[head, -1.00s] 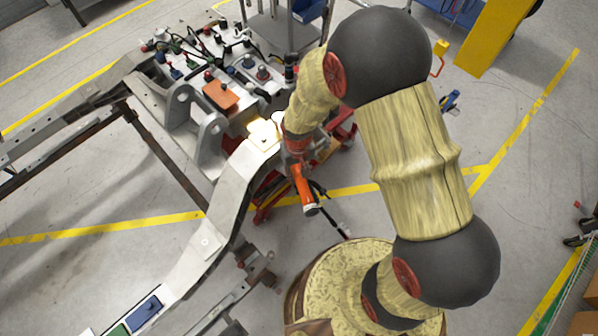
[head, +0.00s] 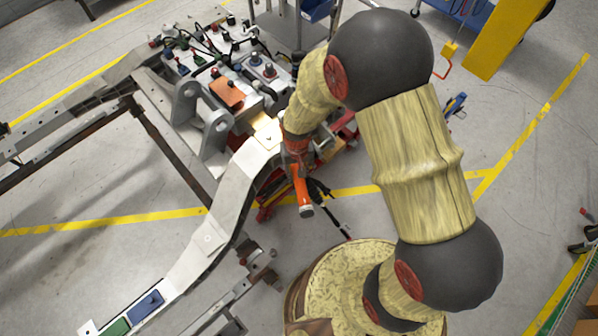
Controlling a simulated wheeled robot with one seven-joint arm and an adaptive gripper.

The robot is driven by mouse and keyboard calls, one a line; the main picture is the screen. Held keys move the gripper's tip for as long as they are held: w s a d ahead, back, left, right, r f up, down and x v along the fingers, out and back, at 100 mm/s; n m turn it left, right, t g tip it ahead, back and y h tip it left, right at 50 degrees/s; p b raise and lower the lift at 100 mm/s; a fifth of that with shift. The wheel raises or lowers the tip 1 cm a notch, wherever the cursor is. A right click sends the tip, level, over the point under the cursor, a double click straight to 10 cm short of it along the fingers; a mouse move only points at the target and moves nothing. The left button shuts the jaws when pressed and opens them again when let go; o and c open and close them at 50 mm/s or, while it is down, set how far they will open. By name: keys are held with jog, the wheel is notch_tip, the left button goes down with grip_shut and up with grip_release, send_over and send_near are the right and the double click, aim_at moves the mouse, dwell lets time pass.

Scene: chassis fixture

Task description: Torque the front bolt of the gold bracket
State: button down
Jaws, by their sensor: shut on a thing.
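The gold bracket (head: 266,130) is a small, brightly lit pale-gold piece on the upper end of the light grey chassis rail. A small dark spot on it may be a bolt; which bolt I cannot tell. An orange tool with dark parts (head: 300,186) hangs below the end of my arm, just right of the bracket. My gripper (head: 318,189) shows only as dark pieces beside the tool and is shut on it. My arm hides the grip and the tool's upper end. Contact between tool and bolt cannot be seen.
The grey rail (head: 205,240) runs to the lower left, with a blue block (head: 147,304) and a green block (head: 117,327). Grey upright lugs (head: 212,130) and an orange block (head: 227,92) stand near the bracket. A red stand (head: 268,203) is below. The floor at right is mostly clear.

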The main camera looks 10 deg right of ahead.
jog(key=shift+a, duration=0.1)
dwell(0.3)
jog(key=shift+a, duration=0.5)
jog(key=shift+w+r+p, duration=0.1)
jog(key=shift+r+p, duration=0.6)
jog(key=shift+r, duration=0.45)
dwell(0.4)
jog(key=shift+r+p, duration=1.6)
jog(key=shift+r, duration=0.8)
